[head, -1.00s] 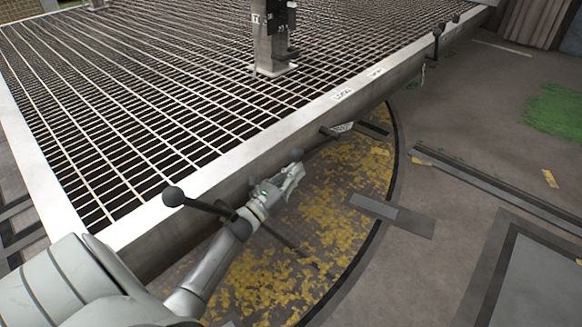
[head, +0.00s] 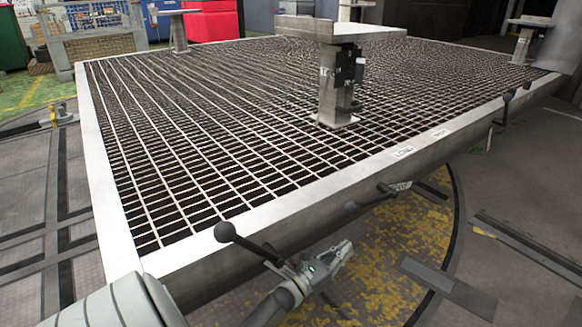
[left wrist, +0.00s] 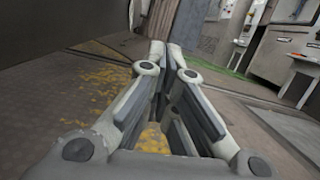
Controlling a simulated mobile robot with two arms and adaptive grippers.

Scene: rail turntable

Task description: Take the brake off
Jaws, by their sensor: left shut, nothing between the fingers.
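In the head view a dark lever with a black ball knob (head: 226,232) sticks out from the near side of the turntable (head: 310,191), towards the left. Its lower end meets my left gripper in the picture, and I cannot tell whether they touch. A second dark handle (head: 370,199) with a small plate beside it juts from the same side, further right. Which of them is the brake I cannot tell. My left gripper (head: 345,249) is shut and empty, below and short of the second handle. Its closed fingers (left wrist: 165,52) show in the left wrist view. My right gripper is out of view.
A metal post (head: 337,92) with a flat top stands on the turntable's grating. Another small knobbed lever (head: 507,98) is at the far right edge. A dark flat bar (head: 447,284) lies on the floor by the curved pit edge. Open floor lies to the right.

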